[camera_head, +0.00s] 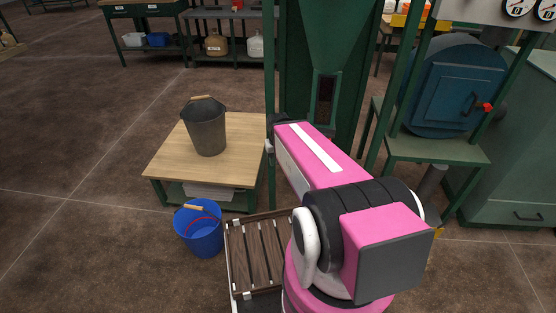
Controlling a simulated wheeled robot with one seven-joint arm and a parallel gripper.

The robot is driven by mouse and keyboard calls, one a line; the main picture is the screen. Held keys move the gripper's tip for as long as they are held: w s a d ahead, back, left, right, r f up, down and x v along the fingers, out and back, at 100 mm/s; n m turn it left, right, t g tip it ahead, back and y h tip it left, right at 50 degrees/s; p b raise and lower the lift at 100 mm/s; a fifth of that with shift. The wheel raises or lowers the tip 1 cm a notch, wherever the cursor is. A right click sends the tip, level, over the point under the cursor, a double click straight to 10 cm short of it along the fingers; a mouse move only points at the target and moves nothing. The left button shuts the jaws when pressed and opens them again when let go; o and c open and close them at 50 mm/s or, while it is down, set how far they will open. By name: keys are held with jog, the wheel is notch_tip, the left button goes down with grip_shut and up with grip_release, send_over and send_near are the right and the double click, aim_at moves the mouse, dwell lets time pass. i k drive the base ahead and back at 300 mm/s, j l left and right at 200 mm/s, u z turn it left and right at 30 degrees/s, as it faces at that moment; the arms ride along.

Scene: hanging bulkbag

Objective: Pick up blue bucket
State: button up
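The blue bucket (201,236) stands upright on the brown floor, left of the middle of the head view. Its wooden-gripped handle (194,208) lies across the top, and a red curved line shows inside. The bucket is in front of a low table and just left of a slatted wooden platform. My pink and black arm reaches forward on the right. My gripper is not visible; the arm's own links hide that end. Nothing is seen touching the bucket.
A grey metal bucket (206,131) stands on the low wooden-topped table (167,160). The slatted platform (256,252) is beside the blue bucket. A green machine frame (270,70) and a blue round-bodied unit (455,90) stand behind my arm. Floor at left is clear.

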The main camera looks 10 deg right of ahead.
aim_at(198, 222)
jog(key=u, duration=1.9)
jog(key=k+l+u, duration=0.25)
jog(key=u, duration=0.2)
jog(key=k+l+u, duration=0.1)
jog(key=k+u, duration=0.35)
jog(key=k, duration=0.2)
